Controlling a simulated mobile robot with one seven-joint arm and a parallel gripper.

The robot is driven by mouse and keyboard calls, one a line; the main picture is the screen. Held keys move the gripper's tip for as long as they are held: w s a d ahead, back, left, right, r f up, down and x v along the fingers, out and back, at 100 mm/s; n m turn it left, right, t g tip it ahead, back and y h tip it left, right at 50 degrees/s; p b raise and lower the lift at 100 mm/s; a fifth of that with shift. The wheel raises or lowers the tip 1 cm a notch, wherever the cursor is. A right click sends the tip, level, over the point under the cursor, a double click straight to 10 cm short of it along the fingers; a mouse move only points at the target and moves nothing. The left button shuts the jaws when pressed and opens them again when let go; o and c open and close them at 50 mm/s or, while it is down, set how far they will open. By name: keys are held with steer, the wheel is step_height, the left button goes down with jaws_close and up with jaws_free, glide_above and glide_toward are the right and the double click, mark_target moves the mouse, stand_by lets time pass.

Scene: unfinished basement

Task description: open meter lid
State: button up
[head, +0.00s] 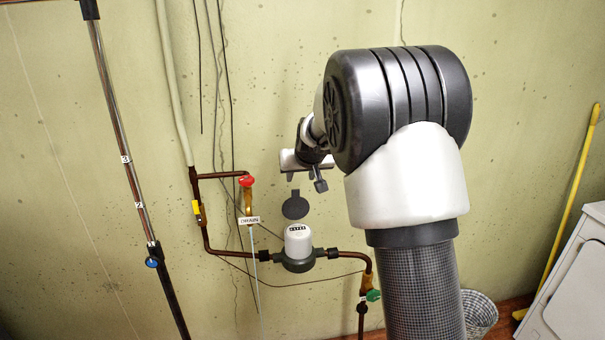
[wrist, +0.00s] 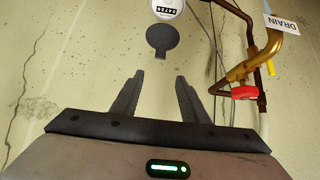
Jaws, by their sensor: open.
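The water meter (head: 298,243) is a white round unit in a dark body on the copper pipe, with its number dial uncovered. It also shows at the top of the wrist view (wrist: 167,9), cut by the frame edge. The dark grey round lid (head: 295,206) stands raised above the dial, its flat face showing; in the wrist view the lid (wrist: 162,40) has a small tab. My gripper (wrist: 160,80) is open and empty, its fingers apart from the lid. In the head view my gripper (head: 316,177) is above the lid, partly hidden by my arm.
A red-handled valve (head: 246,181) and a drain tag (head: 249,220) are left of the meter. A green-handled valve (head: 373,295) is low on its right. Dark cables run down the wall. A wicker basket (head: 480,312) and a white appliance (head: 575,285) stand at right.

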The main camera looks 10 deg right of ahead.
steer(key=shift+v, duration=1.5)
steer(key=s+r+g+p, duration=0.1)
steer(key=s+r, duration=0.4)
steer(key=s, duration=0.6)
steer(key=s+r+p, duration=0.1)
steer(key=s+r, duration=0.4)
steer(key=s, duration=0.6)
steer(key=s+f+g+p, duration=0.2)
steer(key=s, duration=1.8)
